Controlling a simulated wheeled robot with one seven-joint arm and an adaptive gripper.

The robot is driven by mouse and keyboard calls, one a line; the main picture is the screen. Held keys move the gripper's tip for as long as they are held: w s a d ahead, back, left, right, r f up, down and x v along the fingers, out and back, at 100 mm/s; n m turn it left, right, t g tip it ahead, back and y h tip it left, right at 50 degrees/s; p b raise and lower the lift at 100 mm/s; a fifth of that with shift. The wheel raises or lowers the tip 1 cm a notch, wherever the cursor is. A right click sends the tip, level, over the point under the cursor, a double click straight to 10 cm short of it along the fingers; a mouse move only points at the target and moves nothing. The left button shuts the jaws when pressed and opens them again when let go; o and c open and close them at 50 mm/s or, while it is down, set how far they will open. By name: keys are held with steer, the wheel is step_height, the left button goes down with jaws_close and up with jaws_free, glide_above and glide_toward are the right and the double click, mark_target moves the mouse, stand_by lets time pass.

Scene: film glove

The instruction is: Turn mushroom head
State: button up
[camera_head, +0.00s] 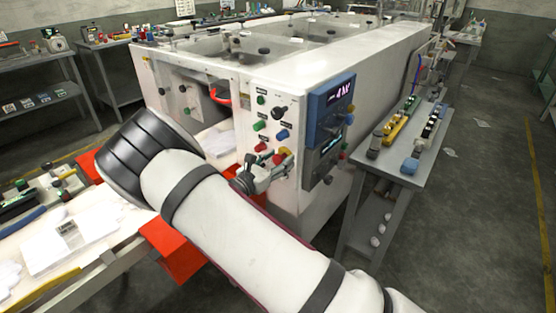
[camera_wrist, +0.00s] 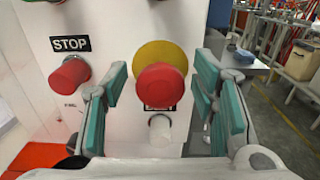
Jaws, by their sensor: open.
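The red mushroom head (camera_wrist: 161,87) sits on a yellow disc (camera_wrist: 160,56) on the white machine panel (camera_wrist: 120,20). My gripper (camera_wrist: 160,80) is open, with its teal-padded fingers left and right of the mushroom head. A gap shows on both sides, and neither finger appears to touch it. In the head view my gripper (camera_head: 268,172) is in front of the lower part of the panel and partly covers the red and yellow parts there.
A red button (camera_wrist: 69,75) under a STOP label is left of my left finger. A white knob (camera_wrist: 160,130) is just below the mushroom head. A blue display box (camera_head: 331,110) juts from the panel, and a grey side table (camera_head: 400,150) stands to the right.

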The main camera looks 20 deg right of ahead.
steer(key=shift+c, duration=0.5)
steer(key=c, duration=1.1)
steer(key=shift+o, duration=0.2)
